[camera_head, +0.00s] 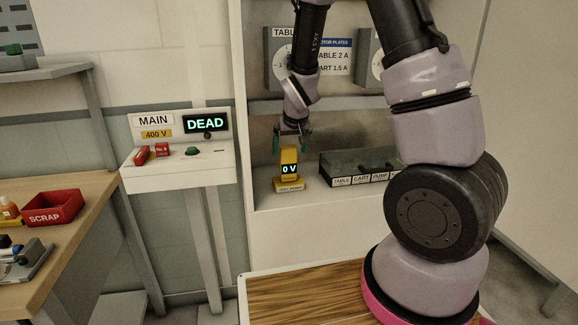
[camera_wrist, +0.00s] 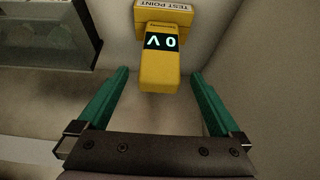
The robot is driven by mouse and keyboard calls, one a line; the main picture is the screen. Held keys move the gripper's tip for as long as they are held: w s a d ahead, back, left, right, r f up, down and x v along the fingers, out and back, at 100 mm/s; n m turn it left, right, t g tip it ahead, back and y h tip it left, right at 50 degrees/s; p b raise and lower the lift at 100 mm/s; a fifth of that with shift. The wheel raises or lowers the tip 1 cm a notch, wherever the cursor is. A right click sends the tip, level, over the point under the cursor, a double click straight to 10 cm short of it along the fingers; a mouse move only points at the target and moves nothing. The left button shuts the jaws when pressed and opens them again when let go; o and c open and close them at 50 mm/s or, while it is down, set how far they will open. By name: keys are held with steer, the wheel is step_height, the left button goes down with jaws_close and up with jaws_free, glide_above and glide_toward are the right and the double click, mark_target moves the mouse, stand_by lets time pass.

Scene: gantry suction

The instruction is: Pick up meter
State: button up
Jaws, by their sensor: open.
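The meter (camera_head: 289,168) is a yellow upright block with a dark screen reading "0 V". It stands on a yellow base labelled "TEST POINT" (camera_head: 290,185) on the cabinet shelf. My gripper (camera_head: 293,142) is at the meter's top in the head view, its fingers pointing down. In the wrist view, the meter (camera_wrist: 161,72) lies beyond and between the two green fingers (camera_wrist: 158,80), with a gap on each side. The fingers are apart and hold nothing.
A dark bin row (camera_head: 352,170) labelled "TABLE", "CART" and "PUMP" stands right of the meter. Left is a white panel (camera_head: 180,170) marked "MAIN 400 V" with a "DEAD" display (camera_head: 206,124). A red "SCRAP" tray (camera_head: 52,207) sits on the wooden bench (camera_head: 85,225).

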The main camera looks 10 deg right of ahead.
mark_target(288, 157)
steer(key=shift+x, duration=2.7)
jaws_close()
